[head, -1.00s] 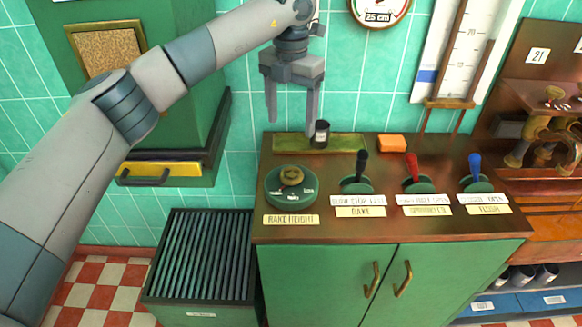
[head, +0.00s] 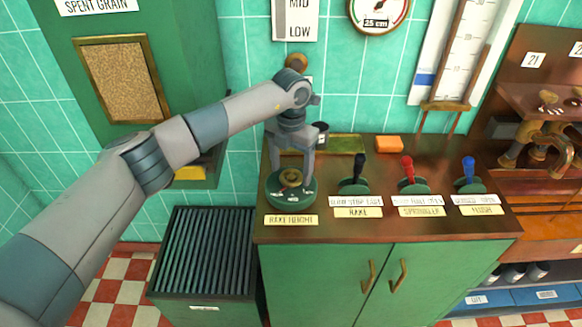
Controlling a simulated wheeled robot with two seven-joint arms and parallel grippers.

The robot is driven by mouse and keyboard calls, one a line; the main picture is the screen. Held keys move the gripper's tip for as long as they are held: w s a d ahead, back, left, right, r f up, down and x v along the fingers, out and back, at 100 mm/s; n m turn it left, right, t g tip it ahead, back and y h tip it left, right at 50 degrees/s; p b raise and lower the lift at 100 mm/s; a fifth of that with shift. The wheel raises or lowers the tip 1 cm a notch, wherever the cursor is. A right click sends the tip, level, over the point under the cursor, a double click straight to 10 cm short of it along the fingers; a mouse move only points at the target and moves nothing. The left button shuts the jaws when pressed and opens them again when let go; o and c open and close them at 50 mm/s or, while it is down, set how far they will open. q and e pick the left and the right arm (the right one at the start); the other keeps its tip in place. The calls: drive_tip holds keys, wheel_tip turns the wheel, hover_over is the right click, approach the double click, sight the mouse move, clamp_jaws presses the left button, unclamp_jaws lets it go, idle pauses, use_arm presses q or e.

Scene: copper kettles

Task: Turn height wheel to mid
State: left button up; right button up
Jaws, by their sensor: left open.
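The rake height wheel is a round green dial (head: 292,198) with a brass knob (head: 291,178) on top, at the left end of the brown cabinet top. A label reading RAKE HEIGHT (head: 291,220) is in front of it. My left gripper (head: 291,180) points down over the dial, open, with its fingers to the left and right of the brass knob. I cannot tell whether the fingers touch it. A wall sign (head: 296,18) with MID and LOW is above, its top cut off. My right gripper is not in view.
Levers with black (head: 359,168), red (head: 407,168) and blue (head: 468,168) handles stand to the right of the dial. Behind are a dark jar (head: 321,130), a green tray (head: 346,143) and an orange block (head: 389,144). A slatted bin (head: 205,250) stands left of the cabinet.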

use_arm(q)
drive_tip(key=shift+f, duration=0.55)
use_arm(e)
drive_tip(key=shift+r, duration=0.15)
use_arm(q)
drive_tip(key=c, duration=1)
drive_tip(key=shift+c, duration=0.2)
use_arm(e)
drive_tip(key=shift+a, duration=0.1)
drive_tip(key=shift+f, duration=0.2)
use_arm(q)
drive_tip(key=shift+f+n+b, duration=0.1)
drive_tip(key=shift+n+b, duration=0.85)
drive_tip(key=shift+n, duration=0.15)
drive_tip(key=n+b, duration=0.3)
drive_tip(key=n, duration=0.1)
drive_tip(key=n+b, duration=0.2)
drive_tip(key=n, duration=0.1)
drive_tip(key=shift+n, duration=0.4)
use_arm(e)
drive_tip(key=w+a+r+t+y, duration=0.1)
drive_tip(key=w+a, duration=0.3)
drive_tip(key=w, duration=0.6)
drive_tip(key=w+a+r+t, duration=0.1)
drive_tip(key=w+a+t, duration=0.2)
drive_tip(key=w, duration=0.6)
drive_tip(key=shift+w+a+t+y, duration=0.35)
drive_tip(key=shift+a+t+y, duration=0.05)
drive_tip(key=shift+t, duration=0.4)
